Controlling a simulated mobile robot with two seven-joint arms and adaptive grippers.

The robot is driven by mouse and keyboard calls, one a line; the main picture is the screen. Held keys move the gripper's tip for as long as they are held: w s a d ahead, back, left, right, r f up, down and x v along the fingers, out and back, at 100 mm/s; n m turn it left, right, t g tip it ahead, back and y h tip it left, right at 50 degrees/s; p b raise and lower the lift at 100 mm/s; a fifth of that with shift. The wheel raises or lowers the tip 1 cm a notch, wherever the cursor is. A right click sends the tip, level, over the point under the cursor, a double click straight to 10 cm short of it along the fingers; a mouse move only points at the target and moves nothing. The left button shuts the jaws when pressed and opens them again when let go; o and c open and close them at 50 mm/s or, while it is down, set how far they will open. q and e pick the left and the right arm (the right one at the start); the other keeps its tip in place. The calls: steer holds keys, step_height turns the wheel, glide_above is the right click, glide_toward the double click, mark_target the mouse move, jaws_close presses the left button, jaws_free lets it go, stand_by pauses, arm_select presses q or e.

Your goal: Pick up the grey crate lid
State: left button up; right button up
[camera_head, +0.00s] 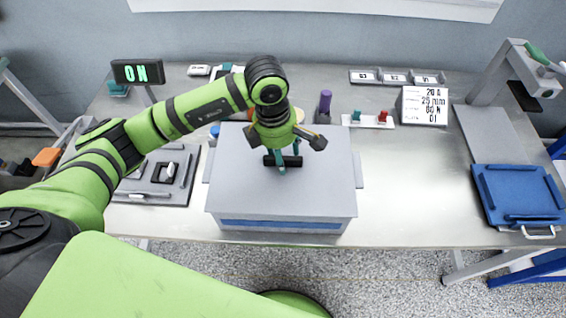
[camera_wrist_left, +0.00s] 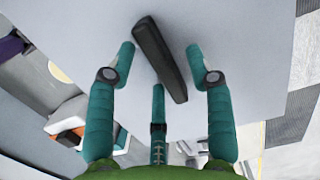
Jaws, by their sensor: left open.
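The grey crate lid (camera_head: 320,195) lies flat on top of a crate (camera_head: 280,225) that has a blue band and stands at the front middle of the table. The lid fills much of the left wrist view (camera_wrist_left: 250,50). Its black bar handle (camera_wrist_left: 160,58) runs at a slant there, between and beyond the fingertips. My left gripper (camera_head: 282,160) is above the lid at the handle, partly hiding it in the head view. In the left wrist view its teal fingers (camera_wrist_left: 162,78) are spread apart and hold nothing. My right gripper is in neither view.
An "ON" display (camera_head: 137,72) and a grey switch plate (camera_head: 155,190) are at left. A purple cylinder (camera_head: 325,101) and a white sign (camera_head: 424,105) stand behind the crate. A blue tray (camera_head: 517,193) is at right. The table between crate and tray is clear.

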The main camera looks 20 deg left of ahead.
arm_select(q)
jaws_close()
steer(key=shift+r, duration=0.2)
